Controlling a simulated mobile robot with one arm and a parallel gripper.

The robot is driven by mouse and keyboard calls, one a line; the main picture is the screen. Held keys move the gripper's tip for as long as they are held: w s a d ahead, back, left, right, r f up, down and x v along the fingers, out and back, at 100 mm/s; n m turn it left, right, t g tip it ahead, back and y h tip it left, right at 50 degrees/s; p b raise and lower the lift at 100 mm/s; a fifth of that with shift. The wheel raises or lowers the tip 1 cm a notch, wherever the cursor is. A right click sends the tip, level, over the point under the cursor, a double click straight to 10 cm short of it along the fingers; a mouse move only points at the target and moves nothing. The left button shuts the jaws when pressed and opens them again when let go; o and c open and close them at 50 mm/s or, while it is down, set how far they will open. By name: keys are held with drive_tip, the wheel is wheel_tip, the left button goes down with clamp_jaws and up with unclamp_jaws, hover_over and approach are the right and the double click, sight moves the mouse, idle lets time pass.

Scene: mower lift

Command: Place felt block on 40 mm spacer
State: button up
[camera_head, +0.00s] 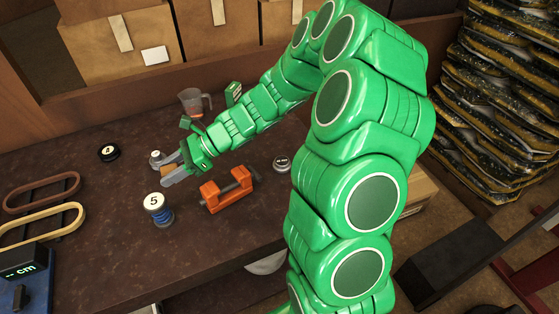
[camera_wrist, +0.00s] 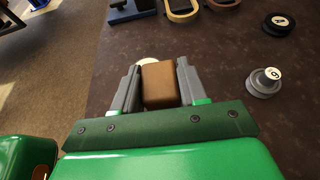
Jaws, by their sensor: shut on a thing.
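My gripper (camera_wrist: 159,80) is shut on a brown block (camera_wrist: 160,84), which looks like the felt block; both fingers press its sides. In the head view my gripper (camera_head: 172,174) is above the table, and the block is mostly hidden. A blue spool-like piece with a white top marked 5 (camera_head: 157,208) stands just in front of the gripper. A white rounded edge (camera_wrist: 149,61) shows behind the block in the wrist view. A grey piece with a white top (camera_head: 156,157) stands behind the gripper; the wrist view shows it marked 6 (camera_wrist: 267,78). I cannot tell which piece is 40 mm.
A black disc marked 4 (camera_head: 109,152) lies to the left. An orange clamp-like fixture (camera_head: 228,189) and a small round piece (camera_head: 282,163) lie to the right. Two oval rings (camera_head: 42,222) and a display device (camera_head: 22,264) are at left.

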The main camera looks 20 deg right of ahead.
drive_tip(key=w+d+m+t+h, duration=0.1)
drive_tip(key=w+d+m+t, duration=0.15)
drive_tip(key=d, duration=0.55)
drive_tip(key=w+d+m+t, duration=0.1)
drive_tip(key=d+m+t, duration=0.15)
drive_tip(key=d, duration=0.55)
drive_tip(key=m+t+h, duration=0.3)
drive_tip(key=m+t, duration=0.1)
hover_over(282, 161)
wheel_tip(282, 161, down, 2)
drive_tip(key=shift+f, duration=3.65)
drive_tip(key=shift+f, duration=0.1)
drive_tip(key=o, duration=1.1)
drive_tip(key=shift+c, duration=0.2)
